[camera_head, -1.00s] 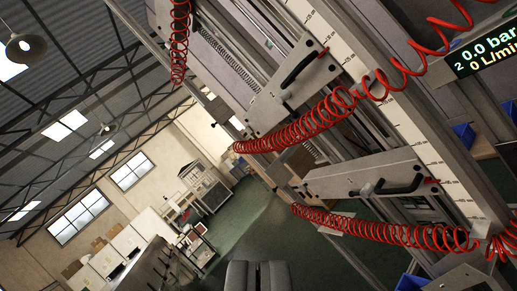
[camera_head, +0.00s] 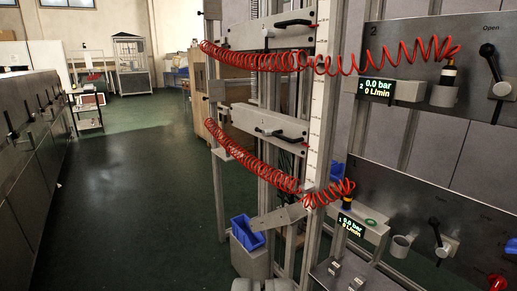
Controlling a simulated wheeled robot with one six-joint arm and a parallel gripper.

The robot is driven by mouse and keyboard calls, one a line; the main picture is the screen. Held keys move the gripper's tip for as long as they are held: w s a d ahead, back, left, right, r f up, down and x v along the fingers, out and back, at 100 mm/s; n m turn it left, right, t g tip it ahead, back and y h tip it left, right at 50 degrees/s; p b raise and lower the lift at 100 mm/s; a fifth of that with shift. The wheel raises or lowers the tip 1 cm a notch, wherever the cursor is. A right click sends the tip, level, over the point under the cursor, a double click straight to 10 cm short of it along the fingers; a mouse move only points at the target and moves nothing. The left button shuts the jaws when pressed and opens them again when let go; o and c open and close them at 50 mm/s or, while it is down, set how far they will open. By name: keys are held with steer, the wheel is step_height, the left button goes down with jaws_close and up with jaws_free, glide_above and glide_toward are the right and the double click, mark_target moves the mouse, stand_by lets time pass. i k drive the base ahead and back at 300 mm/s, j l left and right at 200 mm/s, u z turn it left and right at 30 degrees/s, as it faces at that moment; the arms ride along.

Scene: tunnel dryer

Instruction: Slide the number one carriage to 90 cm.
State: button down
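Two grey carriages with black handles ride on an upright frame right of centre. The lower carriage (camera_head: 262,122) is joined by a red coiled hose (camera_head: 258,169) to the lower panel, whose display (camera_head: 351,227) starts with 1, so I take it as number one. Its black handle (camera_head: 279,135) faces me. The upper carriage (camera_head: 268,31) has its hose running to the panel marked 2. A pale upright scale (camera_head: 320,100) stands right of both carriages; its figures are too small to read. My gripper (camera_head: 264,286) shows at the bottom edge, fingers together, empty and apart from the carriages.
The number 2 panel (camera_head: 425,140) and lower panel (camera_head: 400,195) carry levers and fittings on the right. A blue bin (camera_head: 247,232) sits low below the carriages. Grey cabinets (camera_head: 30,135) line the left. Open green floor (camera_head: 130,200) lies between.

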mark_target(290, 134)
steer(key=i+l, duration=0.15)
steer(key=i, duration=0.3)
steer(key=i+l, duration=0.15)
steer(key=i, duration=0.3)
